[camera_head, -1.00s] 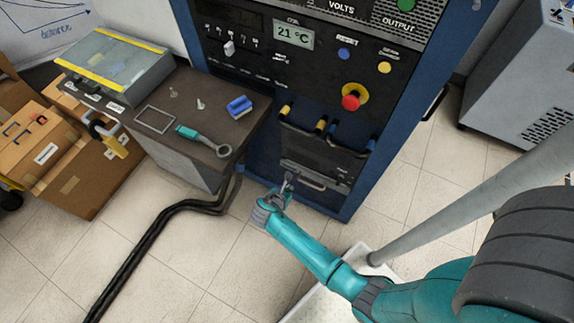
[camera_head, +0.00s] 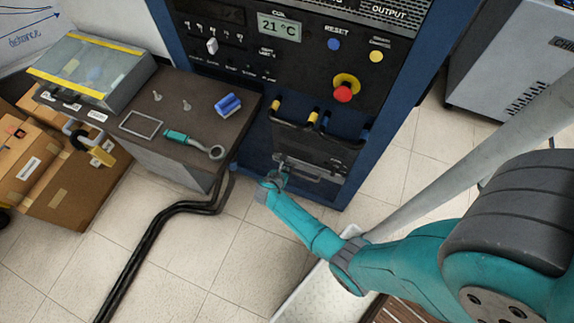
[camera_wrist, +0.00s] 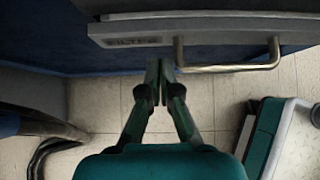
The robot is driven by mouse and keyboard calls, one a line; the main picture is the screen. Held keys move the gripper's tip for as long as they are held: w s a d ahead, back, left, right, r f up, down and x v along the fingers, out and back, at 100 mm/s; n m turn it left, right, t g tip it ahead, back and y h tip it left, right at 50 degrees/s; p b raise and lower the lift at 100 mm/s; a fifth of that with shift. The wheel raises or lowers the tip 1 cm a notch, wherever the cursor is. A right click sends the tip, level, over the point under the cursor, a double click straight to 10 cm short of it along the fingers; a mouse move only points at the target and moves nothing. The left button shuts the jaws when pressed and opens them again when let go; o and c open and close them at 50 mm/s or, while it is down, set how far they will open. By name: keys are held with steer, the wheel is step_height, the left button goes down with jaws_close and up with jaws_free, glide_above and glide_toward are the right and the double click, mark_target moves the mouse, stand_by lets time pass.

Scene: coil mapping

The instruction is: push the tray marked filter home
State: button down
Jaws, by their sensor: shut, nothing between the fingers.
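The filter tray is a grey drawer front (camera_head: 318,174) low in the blue cabinet. In the wrist view its front (camera_wrist: 215,27) crosses the top, with a label reading FILTER (camera_wrist: 133,41) and a brass-coloured bar handle (camera_wrist: 228,67) to the label's right. The front appears to stand out a little from the cabinet face. My gripper (camera_wrist: 161,66) is shut and empty. Its fingertips are at the front's lower edge, just left of the handle's left end; I cannot tell whether they touch. In the head view my gripper (camera_head: 277,174) is at the tray's left end.
A side table (camera_head: 150,150) left of the cabinet holds a ring-ended tool, a blue item and a grey case. Black cables (camera_head: 150,245) run across the floor. A red emergency button (camera_head: 343,93) sits above the tray. A grey unit (camera_head: 500,70) stands at right.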

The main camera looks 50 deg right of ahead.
mark_target(291, 159)
steer(key=shift+w+d, duration=0.25)
steer(key=shift+d, duration=0.4)
steer(key=shift+w+d, duration=0.2)
steer(key=shift+d, duration=0.45)
steer(key=shift+w+d+r, duration=0.1)
steer(key=shift+w+d, duration=0.15)
steer(key=shift+d, duration=0.35)
steer(key=shift+w+d, duration=0.2)
steer(key=shift+d, duration=0.4)
